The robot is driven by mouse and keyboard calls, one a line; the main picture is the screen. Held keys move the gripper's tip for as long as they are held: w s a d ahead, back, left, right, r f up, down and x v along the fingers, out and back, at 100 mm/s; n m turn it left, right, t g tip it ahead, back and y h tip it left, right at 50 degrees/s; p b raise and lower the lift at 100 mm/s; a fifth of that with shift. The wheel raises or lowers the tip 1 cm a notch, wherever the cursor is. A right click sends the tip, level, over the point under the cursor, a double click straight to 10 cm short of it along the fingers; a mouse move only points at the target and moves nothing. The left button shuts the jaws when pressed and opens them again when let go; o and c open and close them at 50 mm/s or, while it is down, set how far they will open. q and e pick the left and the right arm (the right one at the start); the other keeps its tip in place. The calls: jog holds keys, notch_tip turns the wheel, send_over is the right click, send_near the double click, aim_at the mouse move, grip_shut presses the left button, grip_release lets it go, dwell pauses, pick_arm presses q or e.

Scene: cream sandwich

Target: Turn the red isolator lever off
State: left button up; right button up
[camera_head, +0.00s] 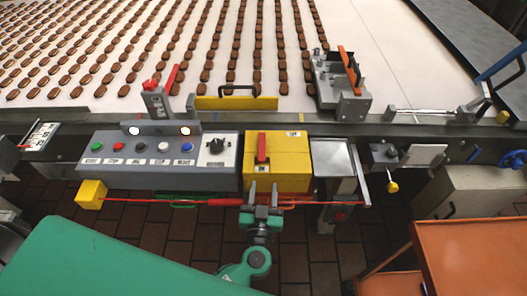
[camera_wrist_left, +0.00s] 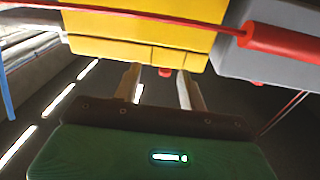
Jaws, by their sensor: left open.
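The red isolator lever (camera_head: 262,146) stands upright on the top of a yellow box (camera_head: 292,177) in the head view, beside the grey button panel. My left gripper (camera_head: 263,187) is open and empty at the near edge of the yellow box, a short way nearer to me than the lever. In the left wrist view the two fingers (camera_wrist_left: 158,83) are spread apart below the yellow box (camera_wrist_left: 140,25). A small red piece shows at the box's edge between them; I cannot tell whether it is the lever. My right gripper is not in view.
A red cord with a thick red grip (camera_head: 222,202) runs across close to my left gripper; it also shows in the left wrist view (camera_wrist_left: 280,42). The button panel (camera_head: 160,177) is left of the box, a metal tray (camera_head: 333,160) right. Biscuits cover the belt behind.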

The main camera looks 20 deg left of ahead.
aim_at(262, 148)
pick_arm(q)
notch_tip(262, 148, up, 4)
jog(key=s+n+y, duration=0.1)
jog(key=shift+g, duration=0.3)
jog(key=x, duration=0.4)
jog(key=p+x, duration=0.1)
jog(key=x, duration=0.8)
jog(key=shift+w+a, duration=0.1)
jog(key=shift+a, duration=0.2)
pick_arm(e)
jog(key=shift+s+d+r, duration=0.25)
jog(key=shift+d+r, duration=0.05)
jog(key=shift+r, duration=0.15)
pick_arm(q)
grip_shut()
